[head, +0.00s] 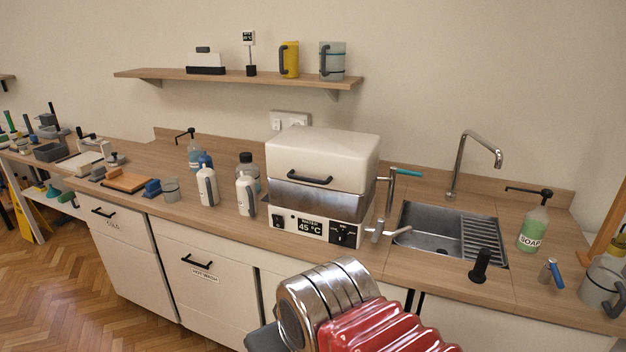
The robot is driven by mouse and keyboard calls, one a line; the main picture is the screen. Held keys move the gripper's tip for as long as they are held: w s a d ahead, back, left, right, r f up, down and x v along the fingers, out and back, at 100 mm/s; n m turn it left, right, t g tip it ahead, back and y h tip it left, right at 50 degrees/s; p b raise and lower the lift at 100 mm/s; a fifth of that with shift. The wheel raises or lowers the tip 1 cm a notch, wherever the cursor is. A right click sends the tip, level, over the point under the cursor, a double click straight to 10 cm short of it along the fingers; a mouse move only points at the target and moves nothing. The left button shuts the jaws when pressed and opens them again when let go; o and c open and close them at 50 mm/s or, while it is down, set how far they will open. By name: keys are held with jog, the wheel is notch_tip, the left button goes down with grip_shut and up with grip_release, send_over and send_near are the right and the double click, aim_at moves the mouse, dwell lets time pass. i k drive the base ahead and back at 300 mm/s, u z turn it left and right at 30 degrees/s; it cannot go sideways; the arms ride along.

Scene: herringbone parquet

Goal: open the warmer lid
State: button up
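The warmer (318,203) stands on the wooden counter, left of the sink. It has a steel body and a front panel reading 45 °C. Its cream-white lid (322,152) is down, resting on the steel body. A black bar handle (310,179) sits low on the lid's front face. My gripper's fingers cannot be seen. Silver and red ribbed parts, which look like my arm, show at the bottom, in front of the counter and below the warmer.
White bottles (207,187) stand left of the warmer. A teal-handled tap fitting (390,190) stands close on its right, beside the sink (436,232). A shelf (237,78) hangs above and behind. A soap bottle (533,225) stands farther right.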

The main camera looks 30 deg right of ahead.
aim_at(346, 162)
jog(key=u, duration=0.05)
jog(key=i, duration=1)
jog(key=z, duration=0.05)
